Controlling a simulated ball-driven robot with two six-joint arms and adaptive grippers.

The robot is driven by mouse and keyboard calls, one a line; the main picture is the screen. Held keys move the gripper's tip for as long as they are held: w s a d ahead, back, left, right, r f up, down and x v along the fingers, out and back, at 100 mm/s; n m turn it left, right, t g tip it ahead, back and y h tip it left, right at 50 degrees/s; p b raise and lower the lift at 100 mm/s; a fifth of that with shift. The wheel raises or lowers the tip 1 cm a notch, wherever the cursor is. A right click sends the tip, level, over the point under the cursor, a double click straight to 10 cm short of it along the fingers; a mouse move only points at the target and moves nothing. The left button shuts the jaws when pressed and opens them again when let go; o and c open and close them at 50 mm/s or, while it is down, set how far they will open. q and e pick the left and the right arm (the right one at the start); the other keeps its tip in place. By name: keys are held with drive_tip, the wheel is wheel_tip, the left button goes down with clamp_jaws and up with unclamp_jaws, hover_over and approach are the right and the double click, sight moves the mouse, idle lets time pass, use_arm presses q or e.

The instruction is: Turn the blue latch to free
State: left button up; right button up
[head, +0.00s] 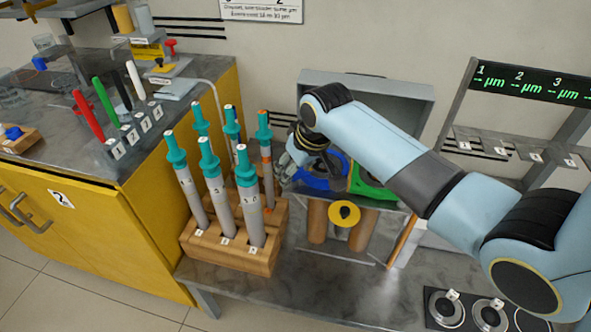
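A blue part (318,184), which looks like the blue latch, sits on a grey stand in front of an open grey case. My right gripper (296,160) is at its left side, pointing down. The gripper and wrist cover part of the blue part, so its setting is hidden. I cannot tell whether the fingers touch it or whether they are open or shut. A green part (368,184) sits just right of the blue one, partly behind my arm. My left gripper is not in view.
A wooden rack (232,258) with several teal-topped rods stands close left of my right gripper. A yellow disc (344,213) is below the blue part. A yellow cabinet (120,230) stands left; a display frame (520,85) stands right.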

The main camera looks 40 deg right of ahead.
clamp_jaws()
drive_tip(key=shift+a+r+m+p, duration=0.1)
drive_tip(key=shift+r+m+p, duration=0.1)
drive_tip(key=shift+m+p, duration=0.65)
drive_tip(key=shift+m+h+p, duration=0.45)
drive_tip(key=shift+h+p, duration=0.05)
drive_tip(key=shift+p, duration=0.6)
drive_tip(key=shift+a+m+h+p, duration=0.1)
drive_tip(key=shift+m+h+p, duration=0.2)
drive_tip(key=shift+m+p, duration=0.5)
drive_tip(key=m, duration=0.2)
drive_tip(key=shift+f+m+g+h+p, duration=0.15)
drive_tip(key=shift+m+g+h+p, duration=0.15)
drive_tip(key=shift+g+h+p, duration=0.1)
drive_tip(key=shift+w+m+g+h, duration=0.1)
drive_tip(key=shift+m+g+h, duration=0.3)
drive_tip(key=shift+m, duration=1.1)
